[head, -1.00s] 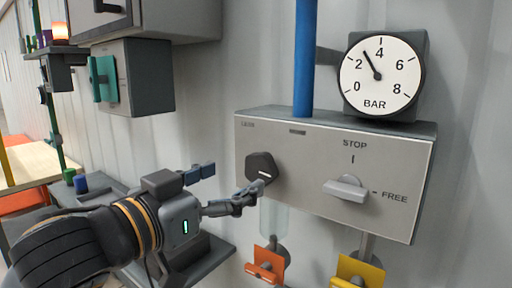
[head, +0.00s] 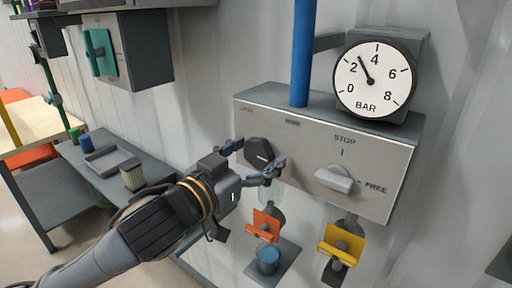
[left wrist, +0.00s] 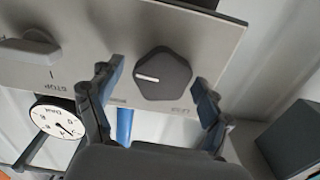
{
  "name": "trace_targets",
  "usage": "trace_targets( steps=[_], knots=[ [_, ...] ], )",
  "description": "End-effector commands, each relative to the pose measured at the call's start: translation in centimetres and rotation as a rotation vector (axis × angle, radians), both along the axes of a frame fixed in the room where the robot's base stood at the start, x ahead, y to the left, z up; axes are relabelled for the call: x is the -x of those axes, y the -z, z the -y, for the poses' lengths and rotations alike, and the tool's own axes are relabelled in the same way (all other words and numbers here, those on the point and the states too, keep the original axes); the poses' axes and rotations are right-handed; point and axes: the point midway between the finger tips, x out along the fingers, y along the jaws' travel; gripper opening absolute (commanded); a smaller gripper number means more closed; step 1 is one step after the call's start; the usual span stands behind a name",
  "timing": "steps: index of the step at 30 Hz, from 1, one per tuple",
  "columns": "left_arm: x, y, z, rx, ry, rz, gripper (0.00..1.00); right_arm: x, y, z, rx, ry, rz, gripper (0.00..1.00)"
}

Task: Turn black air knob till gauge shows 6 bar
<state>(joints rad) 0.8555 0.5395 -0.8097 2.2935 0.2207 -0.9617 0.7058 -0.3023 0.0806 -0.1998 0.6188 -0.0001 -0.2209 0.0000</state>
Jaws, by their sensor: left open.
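The black air knob (head: 259,152) is on the left of the grey panel's front (head: 300,150); it also shows in the left wrist view (left wrist: 163,74), with a white mark line. My left gripper (head: 254,158) is open at the knob, one finger on each side. In the left wrist view the gripper (left wrist: 158,84) has the knob between its fingers, with gaps visible; contact cannot be told. The white BAR gauge (head: 374,80) above the panel has its needle between 2 and 4, near 3. My right gripper is not in view.
A grey STOP/FREE lever (head: 334,179) sits right of the knob. A blue pipe (head: 303,50) rises from the panel top. Orange (head: 264,225) and yellow (head: 341,245) valve handles hang below. A grey shelf (head: 150,165) lies at left.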

Motion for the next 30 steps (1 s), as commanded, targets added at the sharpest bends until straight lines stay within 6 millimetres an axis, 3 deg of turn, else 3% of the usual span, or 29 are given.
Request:
trace_targets(
  steps=[8,16,30],
  knots=[
    [-0.1,0.0,0.1,0.0,0.0,0.0,0.79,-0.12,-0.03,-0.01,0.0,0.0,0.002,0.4],
    [-0.1,0.0,0.08,0.0,0.0,0.0,0.25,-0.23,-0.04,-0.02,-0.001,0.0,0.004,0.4],
    [-0.12,-0.06,0.08,-0.086,0.0,0.06,0.25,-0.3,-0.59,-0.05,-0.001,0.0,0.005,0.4]
  ],
)
